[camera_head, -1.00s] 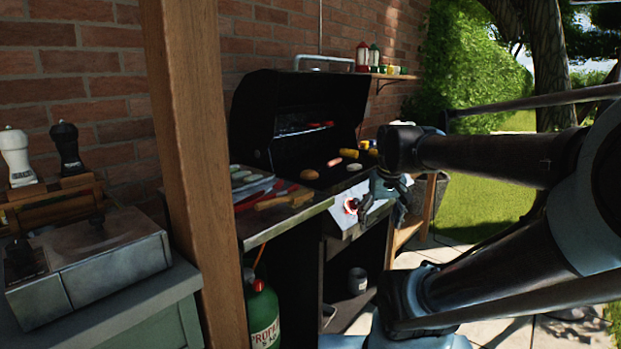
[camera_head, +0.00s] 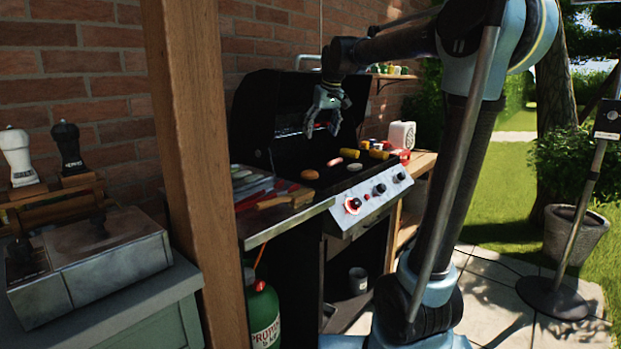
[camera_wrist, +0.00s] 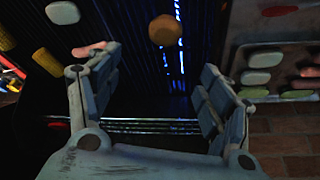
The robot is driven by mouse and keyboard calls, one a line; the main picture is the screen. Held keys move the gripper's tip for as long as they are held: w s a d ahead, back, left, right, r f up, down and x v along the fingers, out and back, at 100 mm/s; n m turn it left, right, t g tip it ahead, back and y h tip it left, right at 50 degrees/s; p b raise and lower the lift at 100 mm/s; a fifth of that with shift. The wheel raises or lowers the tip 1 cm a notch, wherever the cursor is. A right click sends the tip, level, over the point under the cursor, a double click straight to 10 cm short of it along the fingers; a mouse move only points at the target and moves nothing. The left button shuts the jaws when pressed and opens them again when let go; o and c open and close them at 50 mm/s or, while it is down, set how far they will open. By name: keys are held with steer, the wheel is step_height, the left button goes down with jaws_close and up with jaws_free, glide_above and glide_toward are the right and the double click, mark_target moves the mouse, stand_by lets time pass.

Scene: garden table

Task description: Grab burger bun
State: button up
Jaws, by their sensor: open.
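The burger bun (camera_head: 309,174) is round and golden brown. It lies on the dark grill (camera_head: 325,178), near the left end, and shows at the top middle of the wrist view (camera_wrist: 165,30). My gripper (camera_head: 324,128) is open and empty, pointing down above the grill in front of the raised lid. In the wrist view its spread fingers (camera_wrist: 160,72) frame the dark grate, with the bun beyond the tips and apart from them.
A sausage (camera_head: 334,162), a pale patty (camera_head: 354,167) and yellow corn (camera_head: 379,154) lie right of the bun. A tray (camera_head: 262,190) and a cutting board (camera_head: 285,199) are on the left side shelf. The raised lid (camera_head: 262,110) stands behind. A wooden post (camera_head: 183,150) is at left.

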glide_above(310, 171)
steer(key=s+d, duration=0.1)
steer(key=d, duration=0.1)
step_height(310, 171, down, 10)
steer(key=shift+s+a+f, duration=0.1)
steer(key=shift+a+f, duration=0.05)
steer(key=shift+f, duration=0.1)
steer(key=shift+s+a+x, duration=0.1)
steer(key=shift+s+x, duration=0.05)
steer(key=shift+x, duration=1.3)
steer(key=shift+s+a+x, duration=0.1)
steer(key=shift+s+x, duration=0.1)
steer(key=shift+x, duration=1.3)
steer(key=shift+c, duration=0.4)
steer(key=c, duration=0.9)
